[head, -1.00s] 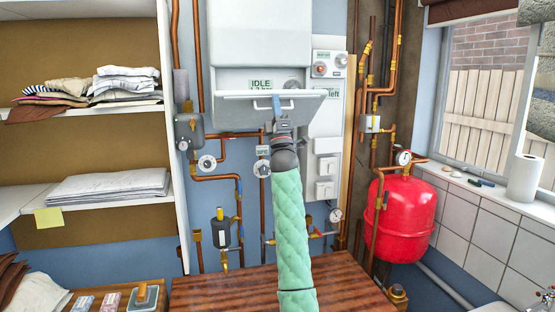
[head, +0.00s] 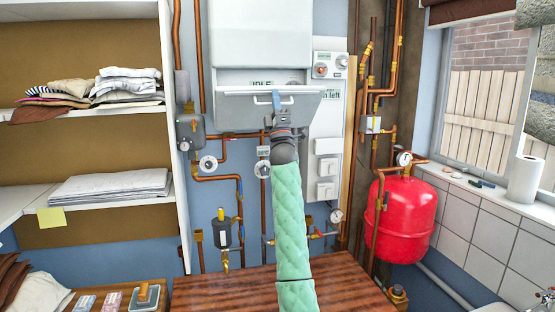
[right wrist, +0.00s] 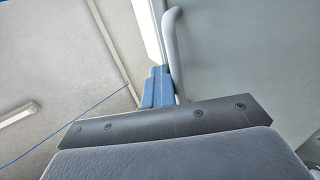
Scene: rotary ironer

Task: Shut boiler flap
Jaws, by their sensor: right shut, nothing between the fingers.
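The boiler (head: 260,35) is a white box on the wall at top centre in the head view. Its grey flap (head: 235,113) hangs partly open at the bottom, tilted outward, with its outer face towards me and its upper edge overlapping the IDLE display. A pale bar handle (head: 245,94) runs along the flap. My right gripper (head: 276,102), with blue fingers, is shut and empty against the flap by the handle. In the right wrist view the blue fingers (right wrist: 157,88) are together beside the curved handle (right wrist: 172,45); exact contact is unclear. My left gripper is out of view.
Copper pipes and valves (head: 205,178) flank the boiler on both sides. A red expansion tank (head: 400,220) is at right below the window. Shelves with folded laundry (head: 110,185) stand at left. A wooden worktop (head: 215,292) lies below.

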